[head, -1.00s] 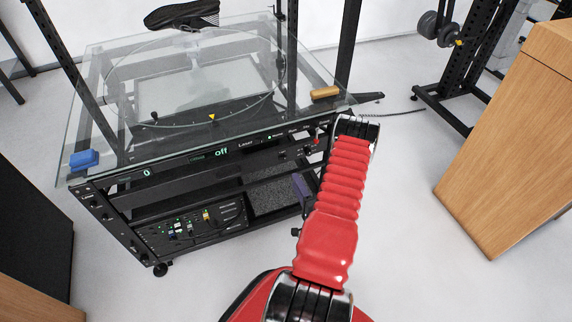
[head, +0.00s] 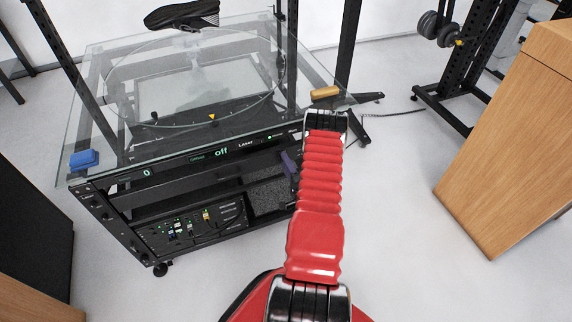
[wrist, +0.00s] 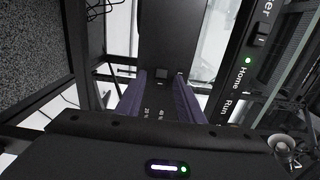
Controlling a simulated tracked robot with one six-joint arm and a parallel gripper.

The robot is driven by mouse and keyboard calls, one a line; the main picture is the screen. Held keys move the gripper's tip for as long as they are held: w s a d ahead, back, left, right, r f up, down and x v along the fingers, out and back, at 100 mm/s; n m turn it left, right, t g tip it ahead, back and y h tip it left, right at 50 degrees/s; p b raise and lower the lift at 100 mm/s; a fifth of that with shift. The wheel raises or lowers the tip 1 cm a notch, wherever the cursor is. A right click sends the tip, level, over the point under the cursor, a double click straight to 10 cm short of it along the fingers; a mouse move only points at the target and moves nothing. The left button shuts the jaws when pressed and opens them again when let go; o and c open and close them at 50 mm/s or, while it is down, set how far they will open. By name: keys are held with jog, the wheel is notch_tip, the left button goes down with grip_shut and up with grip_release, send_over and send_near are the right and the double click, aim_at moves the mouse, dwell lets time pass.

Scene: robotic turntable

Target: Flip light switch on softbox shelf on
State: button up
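My gripper shows in the wrist view (wrist: 160,80) as two purple fingers standing apart, with nothing visibly held between them. In the head view, part of a purple finger (head: 289,163) shows at the right of the turntable rack, and my arm hides the rest. A black panel (wrist: 172,30) lies ahead of the fingers in the wrist view. A small square, switch-like part (wrist: 162,75) sits low on it, in line with the gap. I cannot tell whether the fingers touch it, or its position. The softbox shelf is not clearly identifiable.
The front control panel (wrist: 236,85) runs close along the right in the wrist view, with a rocker switch and a green light. The glass top (head: 120,90) is above the rack. A wooden cabinet (head: 515,140) stands right. Clear floor (head: 410,200) lies between.

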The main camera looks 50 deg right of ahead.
jog(key=shift+c, duration=0.3)
grip_shut()
jog(key=shift+s+d+n+t+y, duration=0.2)
jog(key=shift+n+t+y, duration=0.25)
jog(key=shift+y, duration=0.25)
jog(key=shift+d+f+n+t+y, duration=0.15)
jog(key=shift+n+t+y, duration=0.2)
jog(key=shift+n+y, duration=0.4)
jog(key=shift+y, duration=0.35)
jog(key=shift+o, duration=0.3)
grip_release()
